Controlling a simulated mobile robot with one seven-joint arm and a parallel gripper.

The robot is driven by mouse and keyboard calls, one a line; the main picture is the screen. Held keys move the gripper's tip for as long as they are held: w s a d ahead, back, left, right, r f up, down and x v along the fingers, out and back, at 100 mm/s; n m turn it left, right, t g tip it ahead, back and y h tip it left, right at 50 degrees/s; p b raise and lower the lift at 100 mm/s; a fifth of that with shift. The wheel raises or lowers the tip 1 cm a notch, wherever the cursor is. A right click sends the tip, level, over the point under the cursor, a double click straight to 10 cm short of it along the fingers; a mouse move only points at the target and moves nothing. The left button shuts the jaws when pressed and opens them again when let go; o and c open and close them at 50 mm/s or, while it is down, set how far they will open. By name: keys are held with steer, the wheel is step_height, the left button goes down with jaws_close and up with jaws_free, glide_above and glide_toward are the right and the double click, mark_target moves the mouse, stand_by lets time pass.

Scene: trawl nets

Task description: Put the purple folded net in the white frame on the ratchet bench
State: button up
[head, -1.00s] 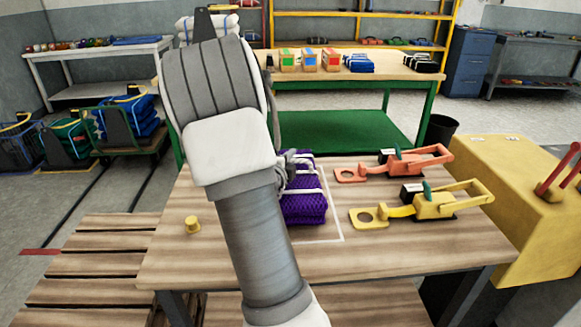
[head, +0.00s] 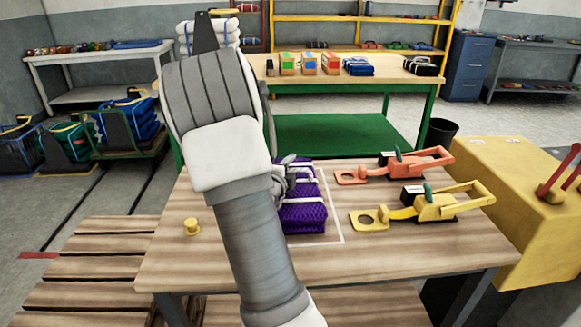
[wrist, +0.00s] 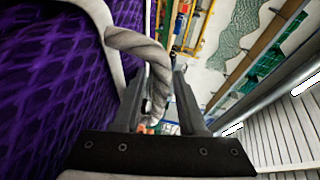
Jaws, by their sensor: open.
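The purple folded net (head: 303,217) rests on the wooden ratchet bench (head: 330,262), bound with white straps. It lies inside the visible right and front lines of the white frame (head: 341,232); my arm hides the frame's left side. My gripper (head: 284,184) is at the net's top left, partly hidden behind my arm. In the wrist view my gripper (wrist: 163,88) is open, with a pale rope loop (wrist: 140,50) of the net passing between its fingers. The net's purple mesh (wrist: 50,80) fills the left of that view.
An orange ratchet (head: 405,163) and a yellow ratchet (head: 432,206) lie right of the frame. A small yellow knob (head: 192,227) stands on the left of the bench. A yellow cabinet (head: 500,215) adjoins the right end. The bench front is clear.

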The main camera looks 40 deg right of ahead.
steer(key=shift+r, duration=0.1)
steer(key=p+v, duration=0.1)
steer(key=v, duration=1.1)
steer(key=shift+p, duration=0.35)
steer(key=shift+w+a+y, duration=0.15)
steer(key=shift+a+y, duration=0.1)
steer(key=shift+y, duration=0.05)
steer(key=w+a+r+n+t+y, duration=0.1)
steer(key=a+r+n+t+y, duration=0.15)
steer(key=a+n+y, duration=0.5)
steer(key=w+a+r+n+t+y, duration=0.15)
steer(key=a+r+n+y, duration=0.25)
steer(key=a+n, duration=0.65)
steer(key=s+a+n+g, duration=0.2)
steer(key=s+a+n, duration=0.1)
steer(key=s, duration=0.3)
steer(key=s+a+r+n+g+y, duration=0.1)
steer(key=s+a+n, duration=0.2)
steer(key=s, duration=0.3)
steer(key=s+a+r+n+g+y, duration=0.1)
steer(key=s+a+n+g, duration=0.1)
steer(key=s+n, duration=0.3)
steer(key=shift+s+a+r+n+g, duration=0.25)
steer(key=shift+s+a+n+g, duration=0.05)
steer(key=shift+s+a, duration=0.6)
steer(key=shift+r, duration=0.15)
